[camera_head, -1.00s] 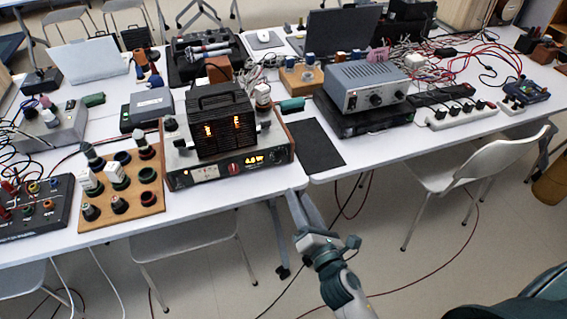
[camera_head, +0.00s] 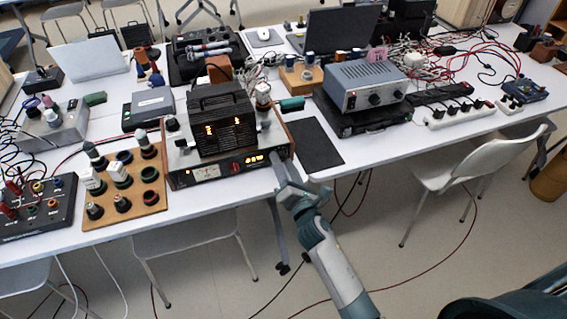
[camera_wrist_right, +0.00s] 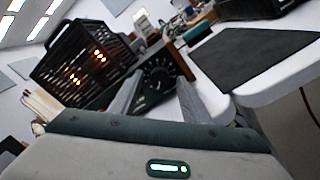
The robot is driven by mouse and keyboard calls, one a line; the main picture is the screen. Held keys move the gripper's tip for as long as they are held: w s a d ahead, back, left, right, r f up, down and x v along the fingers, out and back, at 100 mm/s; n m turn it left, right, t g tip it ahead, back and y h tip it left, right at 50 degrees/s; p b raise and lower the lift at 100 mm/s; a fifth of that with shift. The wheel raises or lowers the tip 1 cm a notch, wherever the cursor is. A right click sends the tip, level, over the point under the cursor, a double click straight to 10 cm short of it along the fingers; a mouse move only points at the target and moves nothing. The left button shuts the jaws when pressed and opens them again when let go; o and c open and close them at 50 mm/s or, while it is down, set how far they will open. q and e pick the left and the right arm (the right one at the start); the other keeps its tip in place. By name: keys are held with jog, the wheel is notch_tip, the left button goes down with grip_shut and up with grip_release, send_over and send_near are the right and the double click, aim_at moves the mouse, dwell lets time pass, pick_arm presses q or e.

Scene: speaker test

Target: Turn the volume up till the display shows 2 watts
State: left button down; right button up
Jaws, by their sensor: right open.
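My right gripper (camera_head: 280,168) is open in front of the panel's right end. In the right wrist view, a dark round knob with a marked dial (camera_wrist_right: 156,80) shows between its two fingers (camera_wrist_right: 158,100). Whether they touch it I cannot tell. In the head view the gripper largely hides the knob. My left gripper is not in view.
A black slotted box (camera_head: 222,118) with glowing orange parts stands on the amplifier. A wooden board with knobs (camera_head: 150,200) lies to its left. A black mat (camera_head: 315,147) lies to its right. A white chair (camera_head: 480,165) stands at the right.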

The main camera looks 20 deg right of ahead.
jog(key=c, duration=1)
jog(key=shift+m, duration=0.4)
jog(key=shift+c, duration=0.2)
jog(key=m, duration=0.5)
jog(key=shift+r+p, duration=0.1)
jog(key=shift+p, duration=0.2)
pick_arm(q)
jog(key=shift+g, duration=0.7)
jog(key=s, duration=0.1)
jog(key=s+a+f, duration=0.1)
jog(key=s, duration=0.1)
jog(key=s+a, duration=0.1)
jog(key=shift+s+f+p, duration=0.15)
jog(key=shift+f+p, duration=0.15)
jog(key=shift+p, duration=0.1)
pick_arm(e)
jog(key=m, duration=0.4)
jog(key=shift+m, duration=0.4)
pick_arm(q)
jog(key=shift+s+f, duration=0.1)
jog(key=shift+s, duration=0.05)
